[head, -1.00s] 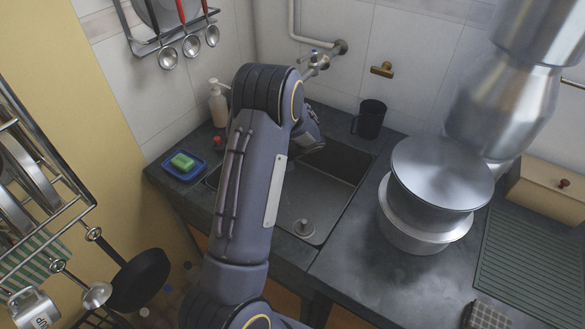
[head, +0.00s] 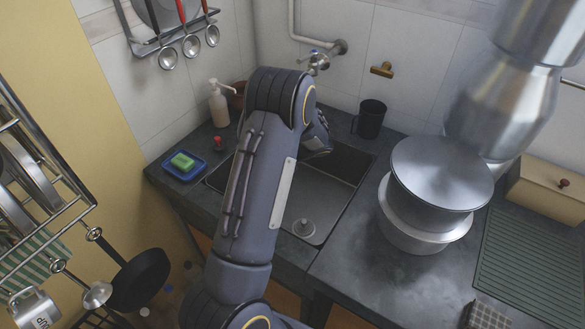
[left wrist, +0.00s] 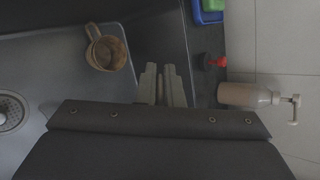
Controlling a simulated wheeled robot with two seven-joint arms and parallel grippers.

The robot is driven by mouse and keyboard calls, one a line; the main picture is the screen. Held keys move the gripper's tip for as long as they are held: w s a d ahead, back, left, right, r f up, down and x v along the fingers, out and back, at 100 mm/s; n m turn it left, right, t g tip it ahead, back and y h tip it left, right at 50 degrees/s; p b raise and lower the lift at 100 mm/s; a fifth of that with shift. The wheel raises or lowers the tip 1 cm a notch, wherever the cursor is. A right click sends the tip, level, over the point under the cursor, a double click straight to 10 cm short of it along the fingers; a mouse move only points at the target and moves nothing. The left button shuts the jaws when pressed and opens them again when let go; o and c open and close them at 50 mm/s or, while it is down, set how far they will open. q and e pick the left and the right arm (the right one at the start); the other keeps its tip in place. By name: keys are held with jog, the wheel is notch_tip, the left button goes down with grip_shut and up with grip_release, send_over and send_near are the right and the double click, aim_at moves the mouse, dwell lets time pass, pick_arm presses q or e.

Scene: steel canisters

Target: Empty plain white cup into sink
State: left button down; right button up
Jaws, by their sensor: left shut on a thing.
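A pale tan-looking cup (left wrist: 108,50) with a brownish inside shows over the sink floor in the left wrist view; whether it is the plain white one I cannot tell. In the head view my arm hides that spot. My left gripper (left wrist: 163,82) is to the cup's right in the wrist picture, with a visible gap between them. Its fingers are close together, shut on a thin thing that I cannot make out. My right gripper is not in view.
A soap bottle (head: 218,103), a red-topped stopper (head: 218,143) and a blue sponge tray (head: 185,166) stand left of the sink. A dark mug (head: 369,119) stands behind it. A large lidded pot (head: 430,225) is to its right. The faucet (head: 318,62) is on the back wall.

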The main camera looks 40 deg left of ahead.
pick_arm(q)
jog(key=shift+w+d+r+g+y, duration=0.2)
jog(key=shift+d+r+g+y, duration=0.25)
jog(key=shift+y, duration=0.4)
jog(key=shift+w+d+r+g+y, duration=0.2)
jog(key=shift+d+r+g+y, duration=0.15)
jog(key=shift+r+y, duration=0.35)
dwell(1.2)
jog(key=shift+w+d+r+g+y, duration=0.1)
jog(key=shift+w+d+g+y, duration=0.25)
jog(key=shift+d+y, duration=0.35)
jog(key=shift+w+d+r+g+y+b, duration=0.25)
jog(key=shift+d+g+y+b, duration=0.15)
jog(key=shift+y+b, duration=0.4)
jog(key=shift+d+y, duration=0.1)
jog(key=shift+y, duration=0.15)
